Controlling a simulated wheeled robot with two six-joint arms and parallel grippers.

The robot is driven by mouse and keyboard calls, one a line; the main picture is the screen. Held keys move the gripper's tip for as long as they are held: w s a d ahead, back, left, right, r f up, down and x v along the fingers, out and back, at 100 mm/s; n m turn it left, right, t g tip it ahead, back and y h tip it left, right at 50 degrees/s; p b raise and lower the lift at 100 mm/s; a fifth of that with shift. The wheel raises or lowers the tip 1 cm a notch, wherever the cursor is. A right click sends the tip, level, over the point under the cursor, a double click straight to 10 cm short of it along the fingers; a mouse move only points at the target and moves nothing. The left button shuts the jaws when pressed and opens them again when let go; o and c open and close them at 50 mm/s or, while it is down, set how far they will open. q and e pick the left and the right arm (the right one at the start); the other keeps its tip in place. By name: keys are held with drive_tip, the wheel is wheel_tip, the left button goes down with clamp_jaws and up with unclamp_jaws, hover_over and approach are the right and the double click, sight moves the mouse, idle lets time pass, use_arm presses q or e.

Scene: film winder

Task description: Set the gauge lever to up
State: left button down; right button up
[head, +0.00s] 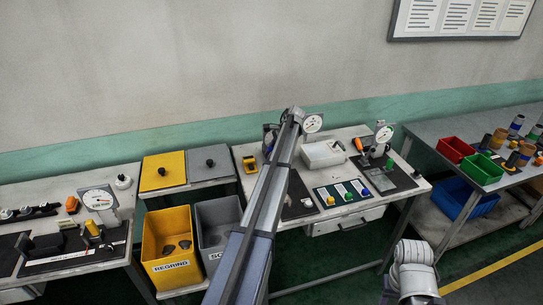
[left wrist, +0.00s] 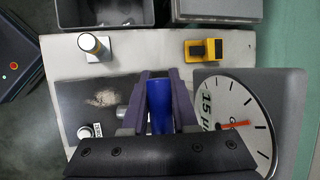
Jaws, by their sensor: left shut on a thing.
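In the left wrist view my left gripper (left wrist: 160,78) is shut on a blue upright handle (left wrist: 160,108), which I take for the gauge lever. A finger stands on each side of it. The round white gauge dial (left wrist: 235,115) is just right of the handle, with a red needle and a marking that starts with 15. The dial also shows in the head view (head: 313,122), at the end of my left arm. My arm hides the lever and most of the left gripper there. The lever's pivot and exact tilt are hidden. My right gripper is not in view.
A yellow-and-black block (left wrist: 206,49) and a white-and-black knob piece (left wrist: 95,46) stand near the gripper. A second gauge (head: 384,133) stands further right.

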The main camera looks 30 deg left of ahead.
use_arm(q)
drive_tip(key=shift+w+a+r, duration=0.1)
drive_tip(key=shift+w+a, duration=0.3)
drive_tip(key=shift+a, duration=0.1)
drive_tip(key=c, duration=0.7)
unclamp_jaws()
drive_tip(key=p+v, duration=0.6)
drive_tip(key=v, duration=0.1)
drive_tip(key=shift+r+p, duration=0.2)
drive_tip(key=shift+p, duration=0.2)
drive_tip(key=shift+d+r, duration=0.2)
